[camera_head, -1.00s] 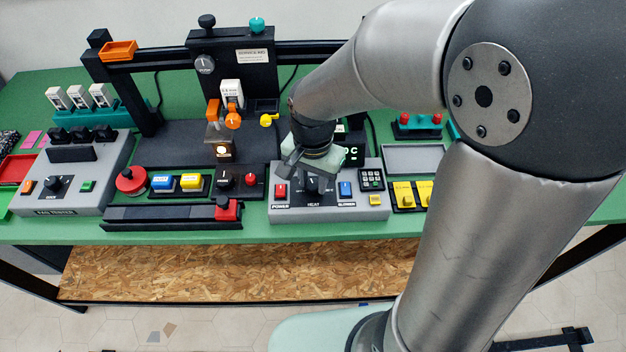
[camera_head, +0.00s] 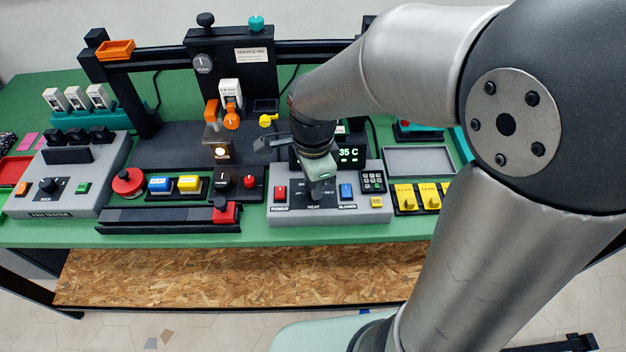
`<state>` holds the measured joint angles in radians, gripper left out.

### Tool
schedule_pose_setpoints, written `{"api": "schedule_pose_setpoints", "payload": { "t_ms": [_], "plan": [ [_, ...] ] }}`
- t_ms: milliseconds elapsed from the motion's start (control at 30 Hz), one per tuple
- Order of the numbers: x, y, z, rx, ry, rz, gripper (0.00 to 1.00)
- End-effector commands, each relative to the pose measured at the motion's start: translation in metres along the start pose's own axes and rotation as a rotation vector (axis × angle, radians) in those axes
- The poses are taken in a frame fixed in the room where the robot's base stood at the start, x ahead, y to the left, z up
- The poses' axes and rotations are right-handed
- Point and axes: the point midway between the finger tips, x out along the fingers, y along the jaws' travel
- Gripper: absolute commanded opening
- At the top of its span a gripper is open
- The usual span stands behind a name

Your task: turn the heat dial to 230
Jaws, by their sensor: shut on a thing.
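The grey heater panel (camera_head: 290,215) stands at the front of the bench, with the label HEAT at its lower middle. My gripper (camera_head: 317,190) points down over the middle of this panel. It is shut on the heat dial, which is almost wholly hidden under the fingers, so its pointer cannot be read. Printed scale marks show on both sides of the dial. A dark display (camera_head: 352,155) behind it shows green characters ending in "35 C", the left part hidden by my gripper.
A red power switch (camera_head: 280,193) is close left of the dial, and a blue blower switch (camera_head: 346,191) close right. A keypad (camera_head: 372,181) and a yellow button (camera_head: 376,202) are farther right. A small dark knob (camera_head: 221,181) sits on the unit to the left.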

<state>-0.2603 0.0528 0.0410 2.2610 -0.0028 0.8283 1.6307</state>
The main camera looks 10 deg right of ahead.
Motion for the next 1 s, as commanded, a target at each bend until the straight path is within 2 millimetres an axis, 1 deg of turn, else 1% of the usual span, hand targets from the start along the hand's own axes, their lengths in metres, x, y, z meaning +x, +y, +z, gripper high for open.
{"api": "schedule_pose_setpoints", "payload": {
  "t_ms": [200,633,667,700,733,1000],
  "plan": [
    [-0.0017,-0.0013,-0.0004,0.044,0.0,-0.005,0.06],
    [-0.0019,-0.0014,-0.0004,0.051,0.0,-0.005,0.06],
    [-0.0019,-0.0014,-0.0004,0.051,0.0,-0.005,0.34],
    [-0.0018,-0.0013,-0.0004,0.051,0.0,-0.005,0.45],
    [-0.0017,-0.0012,-0.0004,0.051,0.0,-0.004,0.51],
    [-0.0012,-0.0006,-0.0002,0.051,0.0,-0.002,0.51]
  ]
}}
